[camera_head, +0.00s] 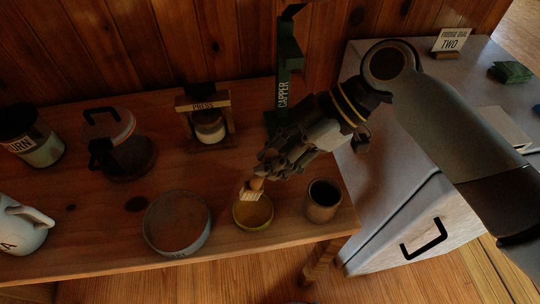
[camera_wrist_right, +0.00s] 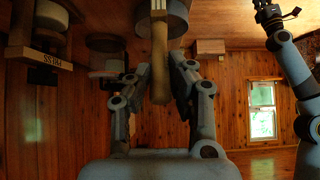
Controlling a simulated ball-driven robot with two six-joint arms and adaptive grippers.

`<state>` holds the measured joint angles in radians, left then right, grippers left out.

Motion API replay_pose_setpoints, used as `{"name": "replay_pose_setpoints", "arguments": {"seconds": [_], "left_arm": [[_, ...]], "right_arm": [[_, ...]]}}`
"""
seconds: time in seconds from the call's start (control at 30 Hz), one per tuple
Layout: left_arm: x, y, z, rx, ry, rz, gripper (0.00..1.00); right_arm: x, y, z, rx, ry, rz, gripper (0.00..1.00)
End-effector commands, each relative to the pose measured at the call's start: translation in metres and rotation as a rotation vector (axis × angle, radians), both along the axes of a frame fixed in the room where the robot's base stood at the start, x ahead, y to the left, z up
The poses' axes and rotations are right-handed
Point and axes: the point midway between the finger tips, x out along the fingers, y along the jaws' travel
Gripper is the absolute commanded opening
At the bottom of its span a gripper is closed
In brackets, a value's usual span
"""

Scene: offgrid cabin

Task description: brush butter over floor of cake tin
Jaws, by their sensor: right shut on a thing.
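The cake tin (camera_head: 177,223) is a round, shallow grey tin with a reddish-brown floor, near the front edge of the wooden table. Right of it is a small yellow butter bowl (camera_head: 252,221). My right gripper (camera_head: 266,172) is shut on a pastry brush with a wooden handle (camera_wrist_right: 159,62). The brush's pale bristles (camera_head: 250,194) are at the bowl's back rim; I cannot tell if they touch the butter. My left gripper (camera_wrist_right: 271,16) shows small and dark at the top right of the right wrist view; its jaw state is unclear.
A brown cup (camera_head: 322,201) stands close right of the bowl. Behind are a press (camera_head: 207,119), a green capper (camera_head: 288,85), a lidded jar (camera_head: 120,143) and an urn (camera_head: 33,138). A white jug (camera_head: 20,226) is at left. Bare wood lies left of the tin.

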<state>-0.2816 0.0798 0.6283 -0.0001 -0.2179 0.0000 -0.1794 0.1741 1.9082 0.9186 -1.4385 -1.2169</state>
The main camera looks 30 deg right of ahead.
Motion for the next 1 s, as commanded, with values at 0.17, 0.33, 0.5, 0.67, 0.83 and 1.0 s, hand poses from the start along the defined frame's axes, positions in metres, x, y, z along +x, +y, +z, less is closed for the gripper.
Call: {"name": "replay_pose_setpoints", "arguments": {"seconds": [0.17, 0.33, 0.5, 0.67, 0.83, 1.0], "left_arm": [[0.003, 0.000, -0.005, 0.000, -0.003, 0.000, 0.40], [-0.027, 0.000, -0.019, 0.000, 0.039, 0.001, 0.40], [-0.043, 0.001, -0.038, 0.001, 0.062, 0.002, 0.40], [-0.032, 0.000, -0.052, 0.000, 0.046, 0.001, 0.40], [-0.010, 0.000, -0.056, 0.000, 0.013, 0.000, 0.40], [-0.011, 0.000, -0.055, 0.000, 0.014, 0.000, 0.40]], "right_arm": [[-0.001, 0.000, -0.005, 0.006, -0.001, 0.001, 0.00], [-0.001, 0.000, -0.019, 0.005, -0.001, 0.001, 0.00], [-0.001, 0.000, -0.039, 0.005, -0.001, 0.001, 0.00], [-0.001, 0.000, -0.055, 0.005, -0.001, 0.001, 0.00], [-0.001, 0.000, -0.062, 0.005, -0.001, 0.001, 0.00], [-0.001, 0.000, -0.060, 0.005, -0.001, 0.001, 0.00]]}}
